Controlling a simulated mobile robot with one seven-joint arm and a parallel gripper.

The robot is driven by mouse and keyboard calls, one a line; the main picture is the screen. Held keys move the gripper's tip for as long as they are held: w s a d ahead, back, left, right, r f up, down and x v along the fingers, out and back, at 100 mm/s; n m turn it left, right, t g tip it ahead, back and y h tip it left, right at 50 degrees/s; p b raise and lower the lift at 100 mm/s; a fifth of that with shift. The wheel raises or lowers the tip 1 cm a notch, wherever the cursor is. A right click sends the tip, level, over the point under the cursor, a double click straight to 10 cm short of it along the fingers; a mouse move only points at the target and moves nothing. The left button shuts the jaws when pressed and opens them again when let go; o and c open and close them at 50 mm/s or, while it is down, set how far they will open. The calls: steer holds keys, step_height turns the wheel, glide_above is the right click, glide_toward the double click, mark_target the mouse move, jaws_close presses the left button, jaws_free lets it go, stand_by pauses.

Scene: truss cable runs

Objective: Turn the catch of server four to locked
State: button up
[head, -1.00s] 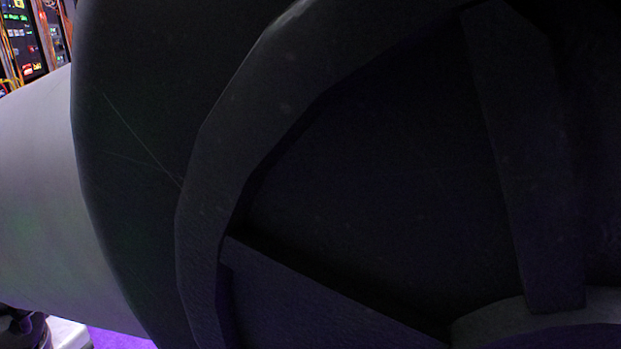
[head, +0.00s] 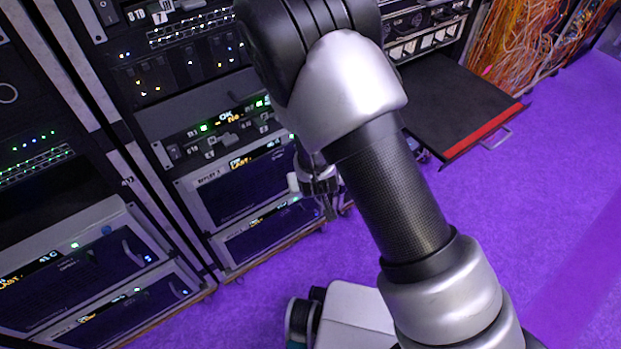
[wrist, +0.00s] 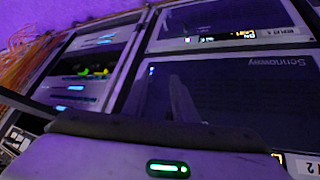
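Server units sit in black racks at the left of the head view. One unit (head: 240,190) has a small label that seems to read "REPLAY 3", with another unit (head: 270,232) below it. I cannot pick out which is server four, and no catch is clear enough to read its setting. My gripper (head: 330,207) hangs close in front of these lower units, partly behind my arm, and I see nothing in it. The wrist view shows dark server fronts (wrist: 235,95) upside down, with a lit display.
A black pull-out shelf (head: 455,105) with a red front edge and a handle juts from the rack right of my arm. Orange cables (head: 520,45) hang at the upper right. The purple floor (head: 560,190) is open at the right.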

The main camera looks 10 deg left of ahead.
step_height(320, 180, down, 8)
steer(key=s+a+n+t, duration=0.1)
steer(key=s+n, duration=0.1)
steer(key=s, duration=0.1)
steer(key=n+t+y+p, duration=0.2)
steer(key=n, duration=0.3)
glide_toward(303, 210)
steer(key=b+x, duration=0.6)
steer(key=x, duration=0.3)
steer(key=shift+w+f, duration=0.2)
steer(key=shift+f, duration=0.05)
jaws_close()
